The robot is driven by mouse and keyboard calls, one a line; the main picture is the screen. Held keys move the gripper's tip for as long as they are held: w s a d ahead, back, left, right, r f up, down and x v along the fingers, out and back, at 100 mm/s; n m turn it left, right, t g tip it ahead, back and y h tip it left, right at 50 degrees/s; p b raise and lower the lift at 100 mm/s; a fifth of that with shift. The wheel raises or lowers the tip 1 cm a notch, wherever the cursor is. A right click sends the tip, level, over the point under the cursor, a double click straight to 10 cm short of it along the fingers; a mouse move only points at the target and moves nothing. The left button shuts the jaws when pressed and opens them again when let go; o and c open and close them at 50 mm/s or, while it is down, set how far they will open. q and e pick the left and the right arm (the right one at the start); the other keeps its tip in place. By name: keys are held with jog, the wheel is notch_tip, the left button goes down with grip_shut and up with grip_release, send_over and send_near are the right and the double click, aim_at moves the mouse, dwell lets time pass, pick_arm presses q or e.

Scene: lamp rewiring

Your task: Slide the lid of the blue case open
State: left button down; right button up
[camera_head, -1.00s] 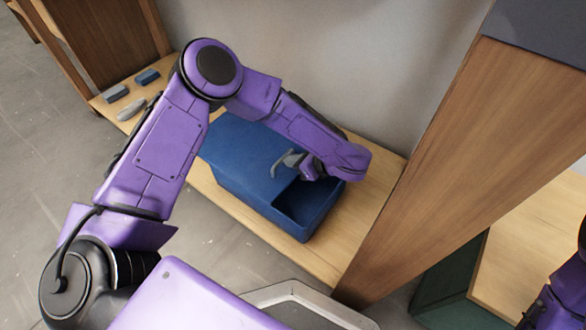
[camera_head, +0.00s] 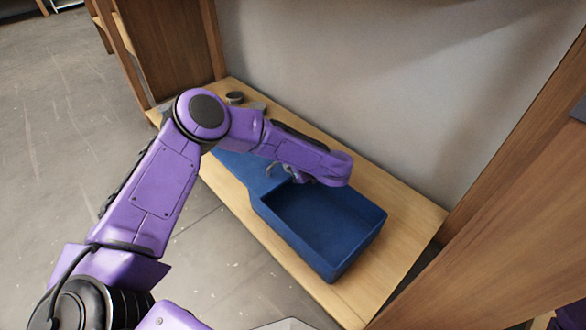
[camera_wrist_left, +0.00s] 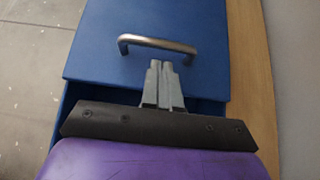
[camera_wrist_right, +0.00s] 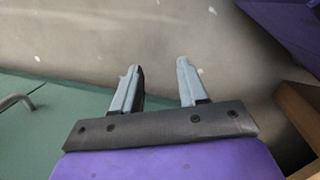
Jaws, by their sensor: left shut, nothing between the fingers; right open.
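The blue case (camera_head: 328,262) stands on a wooden shelf, and its front part is open and looks empty inside. Its lid (camera_head: 240,166) is slid toward the far left, partly hidden behind my left arm. The lid also shows in the left wrist view (camera_wrist_left: 105,45), with a metal bar handle (camera_wrist_left: 158,43) on top. My left gripper (camera_head: 300,176) is shut and empty. Its fingertips (camera_wrist_left: 163,65) are close to the handle, on the side of the case's opening; I cannot tell whether they touch it. My right gripper (camera_wrist_right: 158,68) is open and empty, away from the case.
The wooden shelf (camera_head: 405,225) has bare room right of the case, with a grey wall behind. Small dark and grey items (camera_head: 235,97) lie at its far end. A wooden upright (camera_head: 515,180) stands at right. A green surface with a handle (camera_wrist_right: 45,125) is beside my right gripper.

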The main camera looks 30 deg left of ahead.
pick_arm(q)
jog(key=shift+d, duration=0.1)
jog(key=d+f+p+v, duration=0.1)
jog(key=p+v, duration=0.3)
jog(key=v, duration=0.8)
jog(key=shift+s+d+f, duration=0.35)
jog(key=shift+d+f, duration=0.15)
jog(key=shift+d, duration=0.05)
pick_arm(e)
jog(key=shift+m+y, duration=0.4)
jog(key=shift+m, duration=0.3)
jog(key=shift+s+a+r, duration=0.25)
jog(key=shift+a+r, duration=0.25)
jog(key=shift+r, duration=0.2)
jog(key=shift+s+a+r, duration=0.2)
jog(key=shift+a+r, duration=0.3)
jog(key=shift+r, duration=0.15)
jog(key=shift+s+a+r, duration=0.25)
jog(key=shift+a+r, duration=0.25)
jog(key=shift+r, duration=0.2)
